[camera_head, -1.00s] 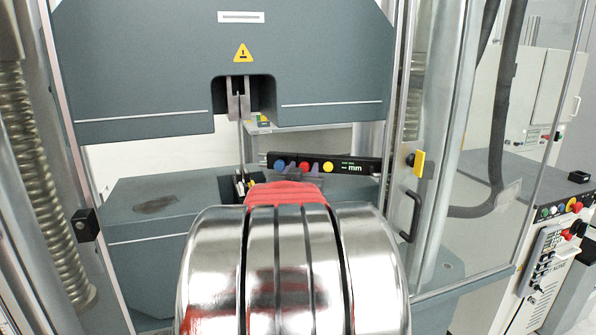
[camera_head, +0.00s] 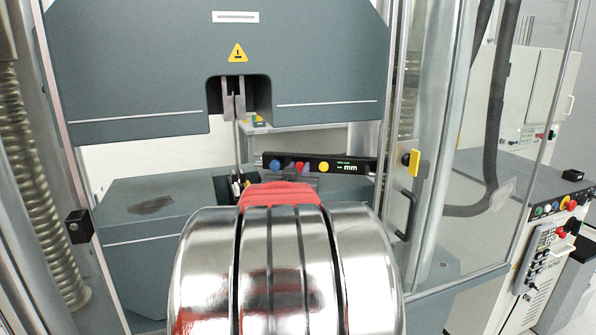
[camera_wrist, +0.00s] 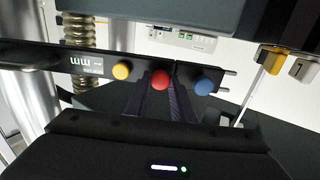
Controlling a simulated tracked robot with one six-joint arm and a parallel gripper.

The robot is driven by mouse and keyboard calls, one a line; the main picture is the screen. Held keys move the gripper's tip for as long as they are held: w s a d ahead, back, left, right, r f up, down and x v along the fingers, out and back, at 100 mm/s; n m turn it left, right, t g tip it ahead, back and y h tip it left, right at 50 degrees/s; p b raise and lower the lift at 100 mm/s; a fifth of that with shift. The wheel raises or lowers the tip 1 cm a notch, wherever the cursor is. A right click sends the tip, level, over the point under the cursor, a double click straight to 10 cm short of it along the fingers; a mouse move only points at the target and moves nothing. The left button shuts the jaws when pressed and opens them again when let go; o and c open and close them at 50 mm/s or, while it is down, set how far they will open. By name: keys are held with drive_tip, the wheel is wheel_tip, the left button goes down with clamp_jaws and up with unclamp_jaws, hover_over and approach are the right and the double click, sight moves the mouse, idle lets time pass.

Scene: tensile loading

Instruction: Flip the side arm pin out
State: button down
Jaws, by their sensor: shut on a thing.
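The side arm (camera_head: 333,165) is a black bar with blue, red and yellow buttons and a small "mm" display. It lies roughly level beside the thin upright specimen (camera_head: 237,140) in the head view. It also crosses the wrist view (camera_wrist: 108,70). Two short pins (camera_wrist: 229,73) stick out at its blue-button end in the wrist view. My gripper (camera_wrist: 162,90) is shut on the side arm around its red-button part. In the head view my gripper (camera_head: 297,180) is mostly hidden behind my red and chrome arm. The fingertips' exact contact is hidden.
The grey upper crosshead (camera_head: 150,60) holds an upper clamp (camera_head: 233,103) above. The lower grey base (camera_head: 150,207) is below. A glass door with a black handle (camera_head: 405,215) and a control panel (camera_head: 545,260) stand to the right. Metal columns flank the workspace.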

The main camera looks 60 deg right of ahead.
drive_tip(key=shift+v, duration=0.8)
drive_tip(key=c, duration=1.5)
unclamp_jaws()
drive_tip(key=shift+a, duration=0.1)
drive_tip(key=shift+v, duration=5.95)
